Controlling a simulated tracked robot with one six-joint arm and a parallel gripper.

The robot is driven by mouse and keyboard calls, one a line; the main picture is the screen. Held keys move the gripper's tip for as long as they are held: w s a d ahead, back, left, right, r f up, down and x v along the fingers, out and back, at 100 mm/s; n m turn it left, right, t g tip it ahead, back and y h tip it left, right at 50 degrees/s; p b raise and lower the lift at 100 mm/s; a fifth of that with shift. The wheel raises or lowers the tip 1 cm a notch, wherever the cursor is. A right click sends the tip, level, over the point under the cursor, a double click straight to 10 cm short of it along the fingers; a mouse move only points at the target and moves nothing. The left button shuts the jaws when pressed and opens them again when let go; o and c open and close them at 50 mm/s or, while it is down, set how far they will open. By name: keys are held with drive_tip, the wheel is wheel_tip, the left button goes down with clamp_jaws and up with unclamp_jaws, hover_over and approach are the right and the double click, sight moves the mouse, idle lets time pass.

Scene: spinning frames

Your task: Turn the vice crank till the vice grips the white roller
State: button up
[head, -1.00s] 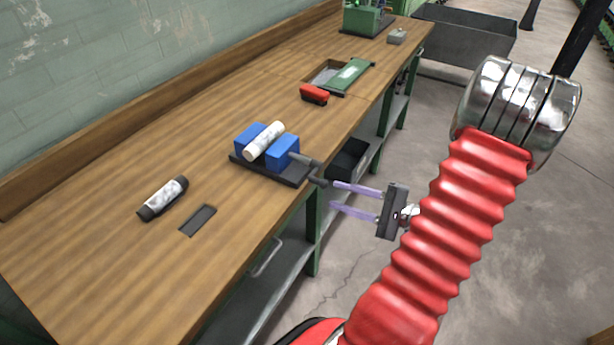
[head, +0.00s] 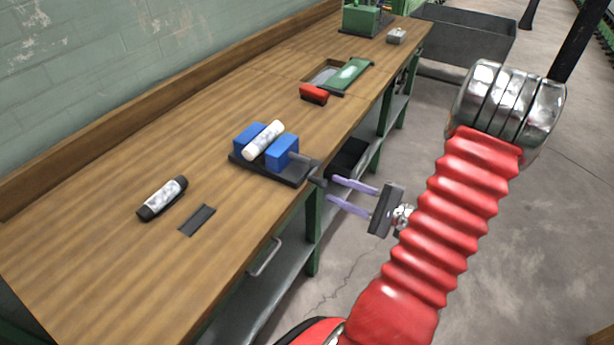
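The vice, with two blue jaws (head: 283,152) on a dark base, sits at the front edge of the wooden bench. The white roller (head: 263,140) lies tilted between the jaws; whether both jaws touch it I cannot tell. The dark vice crank (head: 317,179) sticks out past the bench edge on the right of the vice. My gripper (head: 331,188), with two pale purple fingers, is open just right of the crank. Its fingertips are apart and close to the crank; contact is unclear.
A black-and-white cylinder (head: 163,198) and a dark flat plate (head: 197,220) lie on the near bench. A red object (head: 314,94) and a green-edged tray (head: 347,74) lie farther back. The bench top (head: 110,270) at the near left is clear.

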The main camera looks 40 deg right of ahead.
sight(311, 178)
drive_tip(key=x, duration=1)
drive_tip(key=shift+w, duration=0.25)
drive_tip(key=shift+c, duration=0.6)
drive_tip(key=shift+a+f, duration=0.1)
drive_tip(key=c, duration=0.6)
drive_tip(key=shift+d, duration=0.25)
drive_tip(key=shift+c, duration=0.5)
drive_tip(key=shift+a, duration=0.2)
drive_tip(key=shift+s+a+m, duration=0.1)
drive_tip(key=shift+m, duration=0.3)
drive_tip(key=shift+r+m, duration=0.25)
drive_tip(key=shift+m, duration=0.05)
